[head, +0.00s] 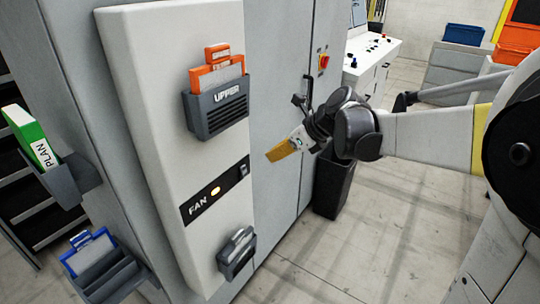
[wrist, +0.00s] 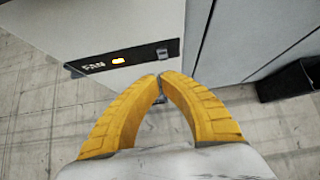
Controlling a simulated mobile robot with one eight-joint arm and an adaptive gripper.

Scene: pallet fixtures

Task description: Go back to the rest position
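My gripper (head: 270,156) is in front of the cabinet in the head view, to the right of the white panel (head: 158,110). Its yellow fingers point left and slightly down. In the wrist view the fingertips of my gripper (wrist: 161,77) come together, with nothing seen held between them. The FAN strip (head: 213,193), with a lit amber lamp (head: 215,190) and a switch (head: 243,170), is left of and below the gripper. The strip also shows in the wrist view (wrist: 100,66), beyond the fingertips.
A dark UPPER holder (head: 216,113) with orange-edged items and a smaller lower holder (head: 237,260) stick out from the panel. A green PLAN binder (head: 38,148) and a blue-edged item (head: 86,252) sit at left. A black bin (head: 330,190) stands behind my gripper. The right floor looks clear.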

